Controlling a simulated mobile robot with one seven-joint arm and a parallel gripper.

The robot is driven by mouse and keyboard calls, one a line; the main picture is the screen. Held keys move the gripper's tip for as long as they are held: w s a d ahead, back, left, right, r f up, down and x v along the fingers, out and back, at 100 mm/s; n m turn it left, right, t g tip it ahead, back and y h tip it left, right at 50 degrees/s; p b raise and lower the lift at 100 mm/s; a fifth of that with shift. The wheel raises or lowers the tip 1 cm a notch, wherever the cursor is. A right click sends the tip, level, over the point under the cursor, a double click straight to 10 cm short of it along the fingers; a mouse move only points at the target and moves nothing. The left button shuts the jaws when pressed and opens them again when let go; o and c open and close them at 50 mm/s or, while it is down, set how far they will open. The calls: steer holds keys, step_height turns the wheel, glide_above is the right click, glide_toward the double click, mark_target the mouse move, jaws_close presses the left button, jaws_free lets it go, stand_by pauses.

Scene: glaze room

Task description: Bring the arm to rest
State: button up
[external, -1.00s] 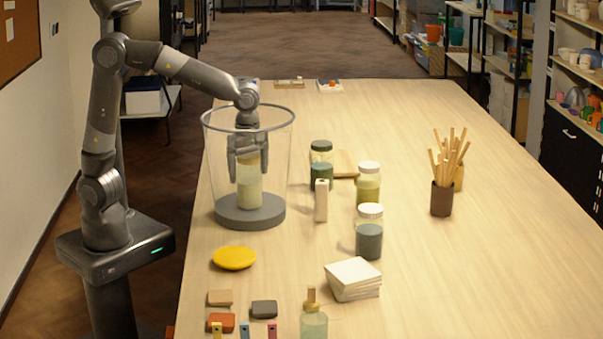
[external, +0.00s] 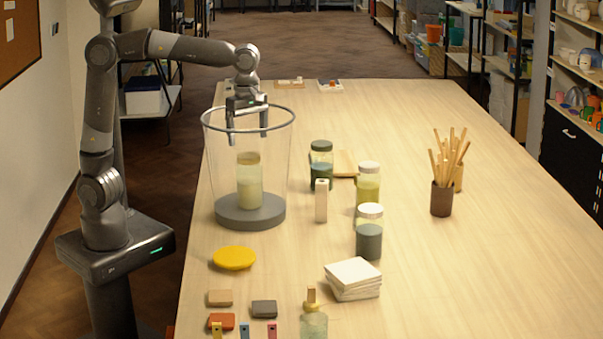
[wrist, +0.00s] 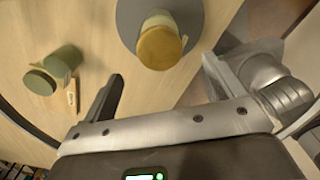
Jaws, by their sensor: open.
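My gripper (external: 248,138) is open and empty, pointing down at the rim of a clear, wide-mouthed container (external: 286,160) with a grey base. Its fingertips are just inside the top of that container. A jar (external: 249,182) with pale contents and a tan top stands upright on the grey base, below the fingers and apart from them. In the wrist view the jar's tan top (wrist: 159,47) shows beyond the two spread fingers, with the grey base around it. My arm is raised and bent over the table's left side.
Right of the container stand a green jar (external: 321,166), a pale upright block (external: 321,201) and two white-lidded jars (external: 368,185), (external: 369,235). A yellow disc (external: 234,258) and white tiles (external: 352,277) lie nearer. A pot of sticks (external: 442,199) stands right. The table's right side is mostly clear.

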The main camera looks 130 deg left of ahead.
steer(key=shift+r, duration=0.1)
steer(key=s+d+r+m+t+h, duration=0.15)
steer(key=d+r+m+t, duration=0.25)
steer(key=d+r+m, duration=0.45)
steer(key=s+d+r+m+t, duration=0.25)
steer(key=r+m, duration=0.35)
steer(key=m, duration=0.5)
steer(key=s+d+f+m, duration=0.3)
steer(key=d+f+m, duration=0.4)
steer(key=d+f, duration=0.2)
steer(key=s+d+f+m+y, duration=0.1)
steer(key=s+d+f+m, duration=0.2)
steer(key=d+f+m, duration=0.4)
step_height(320, 180, down, 4)
steer(key=shift+s+d+f+m+g, duration=0.1)
steer(key=shift+s+d+m+g, duration=0.3)
steer(key=shift+d, duration=0.8)
